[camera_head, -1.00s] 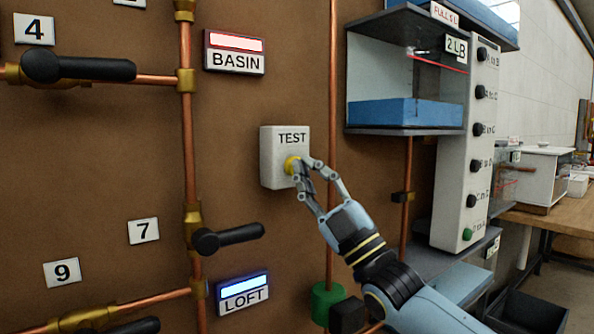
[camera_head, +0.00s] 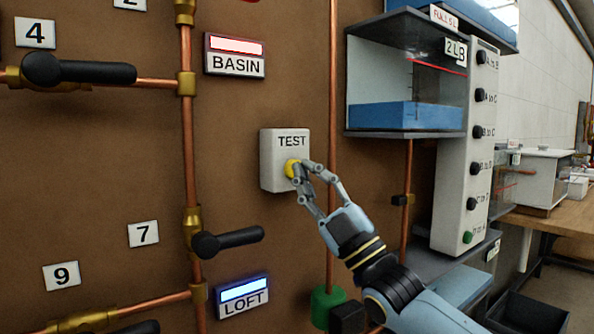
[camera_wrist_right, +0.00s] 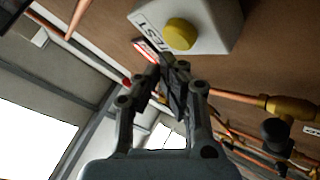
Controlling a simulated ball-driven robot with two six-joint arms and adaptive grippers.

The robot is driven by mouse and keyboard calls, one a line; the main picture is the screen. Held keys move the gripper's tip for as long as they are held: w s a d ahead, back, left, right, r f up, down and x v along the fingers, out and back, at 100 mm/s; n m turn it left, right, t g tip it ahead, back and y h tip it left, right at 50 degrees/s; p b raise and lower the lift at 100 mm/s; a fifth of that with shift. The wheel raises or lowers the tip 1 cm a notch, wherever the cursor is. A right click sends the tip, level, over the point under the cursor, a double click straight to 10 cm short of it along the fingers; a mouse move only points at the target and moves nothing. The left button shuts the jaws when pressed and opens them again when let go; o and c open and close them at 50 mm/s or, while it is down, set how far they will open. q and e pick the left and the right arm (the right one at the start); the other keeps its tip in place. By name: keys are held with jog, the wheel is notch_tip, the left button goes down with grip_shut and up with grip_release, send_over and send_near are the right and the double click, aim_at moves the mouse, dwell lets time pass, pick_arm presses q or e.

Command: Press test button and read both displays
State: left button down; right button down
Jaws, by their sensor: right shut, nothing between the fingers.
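The grey TEST box (camera_head: 283,150) is fixed to the brown board, with a yellow button (camera_head: 292,168) on its front. My right gripper (camera_head: 301,171) is shut and empty, its fingertips at the button in the head view. In the right wrist view the yellow button (camera_wrist_right: 180,34) shows whole, just beyond the shut fingertips (camera_wrist_right: 172,66); I cannot tell whether they touch it. The BASIN display (camera_head: 235,46) is lit red-pink, upper left of the box. The LOFT display (camera_head: 243,289) is lit pale blue, below. No digits are legible on either. My left gripper is not in view.
Copper pipes with black-handled valves (camera_head: 228,240) run left of the box. Another vertical pipe (camera_head: 333,110) passes close to its right. A clear tank (camera_head: 408,100) and a panel of black knobs (camera_head: 465,150) stand further right.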

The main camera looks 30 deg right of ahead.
jog(key=shift+w, duration=0.2)
jog(key=shift+w, duration=0.25)
jog(key=shift+w+b, duration=0.4)
jog(key=shift+w, duration=0.05)
dwell(0.8)
dwell(0.4)
jog(key=shift+s+p, duration=0.6)
jog(key=shift+s, duration=0.3)
jog(key=s+p, duration=0.3)
jog(key=s, duration=0.2)
jog(key=shift+d, duration=0.2)
